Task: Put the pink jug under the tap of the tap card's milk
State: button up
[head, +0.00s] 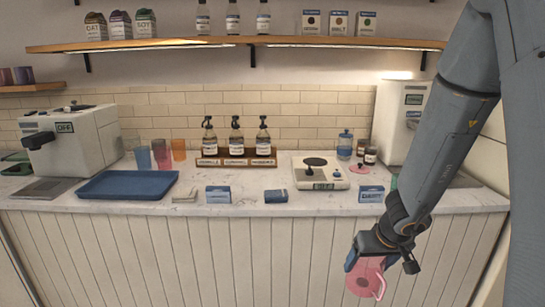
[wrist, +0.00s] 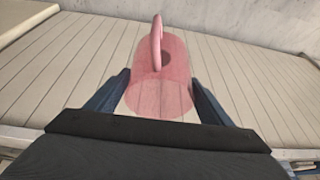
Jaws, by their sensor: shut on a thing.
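The pink jug (head: 366,277) is see-through, with a handle. My gripper (head: 380,264) is shut on it and holds it in front of the counter, below the counter top. In the wrist view the jug (wrist: 166,92) sits between the two fingers (wrist: 160,80), its handle toward the top of the picture. A white machine (head: 401,125) stands at the counter's right end. It bears small labels too small to read; my arm hides part of it, and I cannot make out its taps. A small blue and white card (head: 371,194), perhaps reading "DAIRY", stands at the counter's front right.
The counter (head: 240,202) holds a blue tray (head: 127,185), a scale (head: 321,172), a bottle rack (head: 236,158), blue boxes, coloured cups, jars and a blue container (head: 345,146). Another white machine (head: 75,140) stands left. Cartons and bottles line the shelf (head: 235,42).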

jog(key=shift+s+d+f, duration=0.1)
jog(key=shift+s+d, duration=0.1)
jog(key=shift+a, duration=0.15)
jog(key=a, duration=0.6)
jog(key=shift+a, duration=0.25)
